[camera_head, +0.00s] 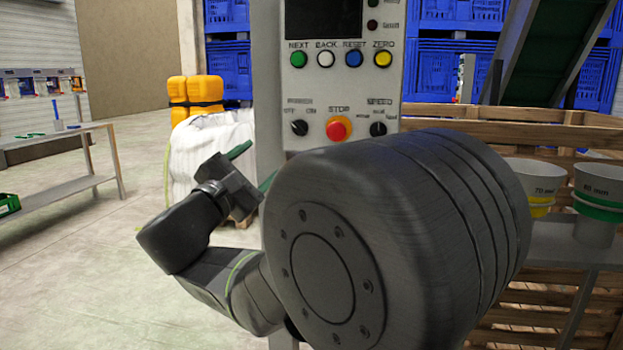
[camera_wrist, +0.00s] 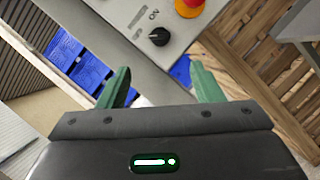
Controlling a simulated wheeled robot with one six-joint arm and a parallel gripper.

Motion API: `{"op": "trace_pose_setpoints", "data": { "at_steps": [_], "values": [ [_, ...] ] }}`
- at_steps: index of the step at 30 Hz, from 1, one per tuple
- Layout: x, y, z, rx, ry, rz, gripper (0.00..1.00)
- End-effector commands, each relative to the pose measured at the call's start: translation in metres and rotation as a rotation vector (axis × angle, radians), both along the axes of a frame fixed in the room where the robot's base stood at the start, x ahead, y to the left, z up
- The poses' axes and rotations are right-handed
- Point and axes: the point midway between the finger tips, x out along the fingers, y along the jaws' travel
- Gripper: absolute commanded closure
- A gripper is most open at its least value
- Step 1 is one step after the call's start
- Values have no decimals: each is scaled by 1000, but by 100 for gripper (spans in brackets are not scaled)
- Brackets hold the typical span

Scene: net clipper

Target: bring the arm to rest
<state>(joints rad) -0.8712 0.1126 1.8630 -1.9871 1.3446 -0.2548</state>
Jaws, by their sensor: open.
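My gripper (camera_head: 251,170) shows left of the control panel in the head view, at the end of my bent dark arm. The grey control panel (camera_head: 345,85) stands behind my arm, with green, white, blue and yellow buttons, a red stop button (camera_head: 339,128) and two black knobs. The panel's lower part is hidden by my arm. In the wrist view a black knob (camera_wrist: 160,37) lies beyond the fingertips.
A wooden crate (camera_head: 480,115) and a shelf with funnels (camera_head: 597,192) stand at the right. A white sack (camera_head: 205,150) and yellow containers (camera_head: 196,90) are behind my gripper. Blue crates (camera_head: 450,65) are stacked at the back. A table (camera_head: 70,190) stands left; floor between is clear.

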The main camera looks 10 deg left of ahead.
Motion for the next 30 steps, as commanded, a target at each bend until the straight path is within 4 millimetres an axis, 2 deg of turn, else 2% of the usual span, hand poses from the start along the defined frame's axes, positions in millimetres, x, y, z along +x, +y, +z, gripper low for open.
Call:
{"op": "trace_pose_setpoints", "data": {
  "at_steps": [8,24,30],
  "values": [
    [21,-8,5,1,-2,-4,40],
    [104,-34,30,2,-2,-4,40],
    [122,-40,37,0,-1,-1,40]
  ]
}}
